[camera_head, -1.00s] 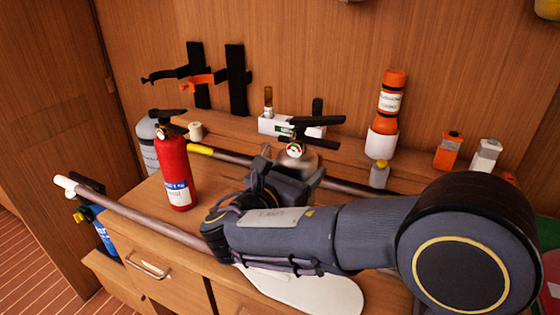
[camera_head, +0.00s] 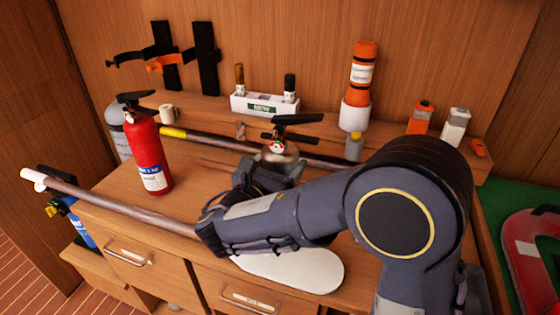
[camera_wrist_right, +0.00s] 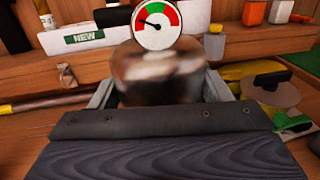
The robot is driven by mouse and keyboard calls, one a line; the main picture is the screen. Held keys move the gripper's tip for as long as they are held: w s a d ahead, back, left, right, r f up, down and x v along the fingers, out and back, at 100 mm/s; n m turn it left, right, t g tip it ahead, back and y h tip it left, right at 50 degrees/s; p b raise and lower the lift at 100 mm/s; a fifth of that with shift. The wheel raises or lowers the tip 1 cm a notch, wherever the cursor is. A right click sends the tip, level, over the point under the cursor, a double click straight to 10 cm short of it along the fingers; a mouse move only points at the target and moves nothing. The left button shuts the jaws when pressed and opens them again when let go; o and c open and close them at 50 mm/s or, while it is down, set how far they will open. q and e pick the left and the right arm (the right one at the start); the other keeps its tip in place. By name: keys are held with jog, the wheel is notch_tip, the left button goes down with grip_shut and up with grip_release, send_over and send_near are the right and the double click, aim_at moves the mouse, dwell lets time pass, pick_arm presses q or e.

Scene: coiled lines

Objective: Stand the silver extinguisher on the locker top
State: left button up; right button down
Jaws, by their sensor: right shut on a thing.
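The silver extinguisher (camera_head: 281,153), with a black handle and a round gauge, is upright over the wooden locker top (camera_head: 205,166). My right gripper (camera_head: 268,172) is shut on its body. In the right wrist view the shiny body (camera_wrist_right: 158,75) fills the space between the fingers, below the gauge. The arm hides the base, so I cannot tell whether it touches the wood. A red extinguisher (camera_head: 148,152) stands on the locker top to the left. My left gripper is not in view.
A pole (camera_head: 215,140) with a yellow band lies behind the silver extinguisher; another (camera_head: 110,205) crosses the front edge. A white marker box (camera_head: 264,105), an orange bottle (camera_head: 361,75) and small containers line the back shelf. A white board (camera_head: 300,270) lies in front. Bare wood shows between the red and silver extinguishers.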

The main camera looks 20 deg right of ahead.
jog(key=shift+c, duration=0.8)
grip_release()
jog(key=shift+r, duration=0.15)
jog(key=v, duration=1.2)
jog(key=shift+b, duration=0.3)
jog(key=shift+a, duration=0.1)
